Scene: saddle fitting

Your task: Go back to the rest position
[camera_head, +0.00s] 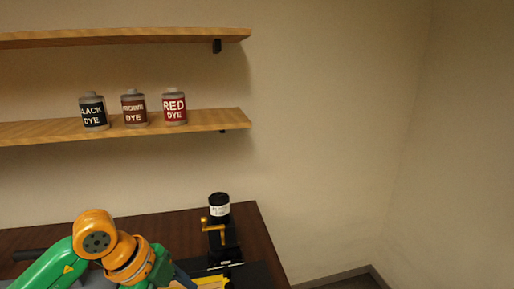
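My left arm, green and orange, comes in at the lower left, bent over the workbench. Its gripper does not show; the bottom edge of the head view cuts off what lies beyond the arm. My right arm and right gripper are not in view.
A dark wooden workbench (180,226) holds a black device with brass-coloured parts and a black-and-white top (219,206). Something yellow (212,282) lies at the bottom edge. Black (94,112), brown (134,109) and red (174,108) dye bottles stand on the lower shelf (220,119). The right floor is clear.

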